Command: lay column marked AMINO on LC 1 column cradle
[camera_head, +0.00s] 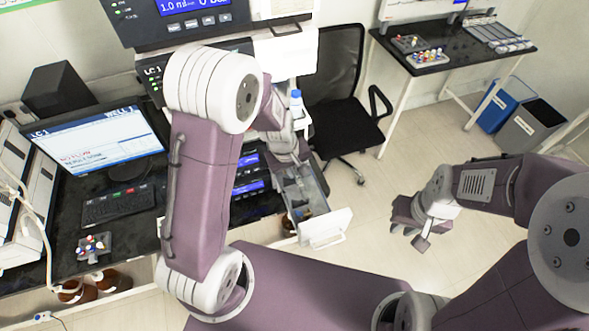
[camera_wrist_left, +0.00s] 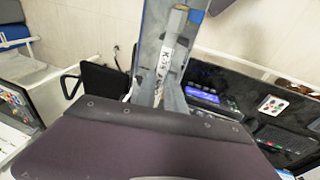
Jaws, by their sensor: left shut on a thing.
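My left gripper (camera_head: 288,150) is over the open drawer (camera_head: 325,228) in the head view, in front of the instrument stack. In the left wrist view its fingers (camera_wrist_left: 160,92) are shut on a thin column (camera_wrist_left: 167,58) with a white label. The lettering is too small and tilted to read with certainty. A unit marked LC 1 (camera_head: 153,73) stands behind my left arm. I cannot make out the column cradle; my arm covers much of that stack. My right gripper (camera_head: 408,222) hangs over the floor at the right, away from the bench; its finger gap is unclear.
A monitor (camera_head: 98,143), a keyboard (camera_head: 117,205) and a small vial rack (camera_head: 93,247) are on the dark bench at the left. A black chair (camera_head: 345,95) stands behind the drawer. A side table (camera_head: 450,58) is at the back right. The floor between is clear.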

